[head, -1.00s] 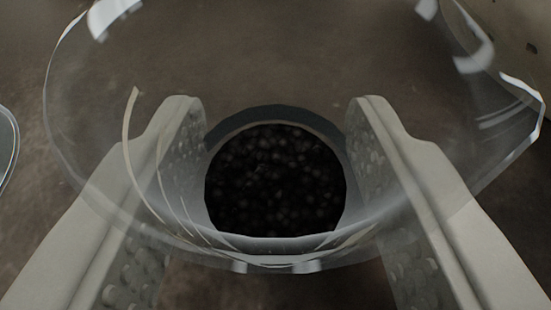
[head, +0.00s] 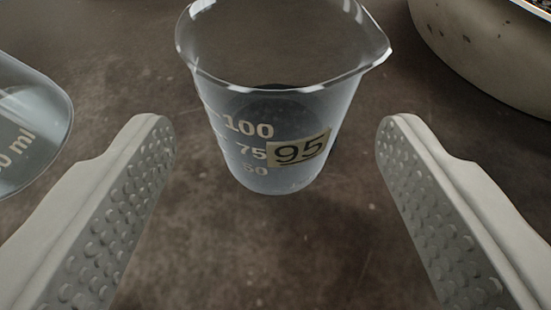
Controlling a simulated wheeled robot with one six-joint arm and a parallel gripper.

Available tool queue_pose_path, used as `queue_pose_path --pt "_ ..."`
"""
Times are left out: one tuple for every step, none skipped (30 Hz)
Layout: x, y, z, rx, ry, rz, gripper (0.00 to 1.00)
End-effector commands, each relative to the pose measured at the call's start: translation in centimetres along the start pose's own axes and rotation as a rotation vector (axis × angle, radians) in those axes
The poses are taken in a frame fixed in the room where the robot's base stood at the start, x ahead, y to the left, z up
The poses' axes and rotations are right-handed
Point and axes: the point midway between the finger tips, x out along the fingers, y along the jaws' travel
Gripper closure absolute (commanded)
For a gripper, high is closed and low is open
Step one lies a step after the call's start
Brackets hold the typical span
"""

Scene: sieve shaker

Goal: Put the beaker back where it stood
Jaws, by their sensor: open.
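A clear glass beaker (head: 225,105) with a pouring lip at the right stands upright on the dark brown surface. It bears white marks of 100, 75 and 50 and a pale label reading 95. My gripper (head: 275,130) is open, with one studded finger on each side of the picture. The beaker stands ahead of and between the fingertips, with a clear gap on both sides. Neither finger touches it. What is inside the beaker is hard to tell.
Part of another clear vessel with ml lettering (head: 25,130) shows at the left edge, close to my left finger. A large pale round container (head: 470,60) stands at the upper right. The surface (head: 265,255) in front of the beaker is bare.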

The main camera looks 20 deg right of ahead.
Motion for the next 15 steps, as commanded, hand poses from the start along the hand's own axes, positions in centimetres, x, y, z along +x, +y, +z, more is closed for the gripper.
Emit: queue_pose_path --pt "-1.2 -0.1 0.0 0.002 0.0 -0.004 0.34" --pt "-1.8 -0.1 -0.1 0.002 0.001 -0.005 0.34" --pt "-2.6 -0.1 -0.1 0.001 0.001 -0.004 0.34" --pt "-3.2 -0.1 0.0 0.001 0.001 -0.004 0.34" --pt "-3.7 -0.1 0.0 0.001 0.001 -0.004 0.34" --pt "-4.4 -0.1 0.0 0.001 0.001 -0.004 0.34" --pt "-4.9 -0.1 0.0 0.002 0.0 -0.004 0.34" --pt "-5.4 -0.1 0.0 0.001 0.0 -0.003 0.34" --pt "-5.9 -0.1 0.0 0.0 0.0 -0.003 0.34" --pt "-6.2 -0.1 0.0 0.0 0.0 -0.002 0.34" --pt "-6.6 -0.1 0.0 0.0 0.0 -0.002 0.34" --pt "-7.0 -0.1 0.0 0.001 0.0 -0.003 0.34" --pt "-7.2 -0.1 0.0 0.001 0.0 -0.003 0.34" --pt "-7.4 -0.1 0.0 0.001 0.0 -0.002 0.34" --pt "-7.6 -0.1 0.0 0.001 0.0 -0.001 0.34"
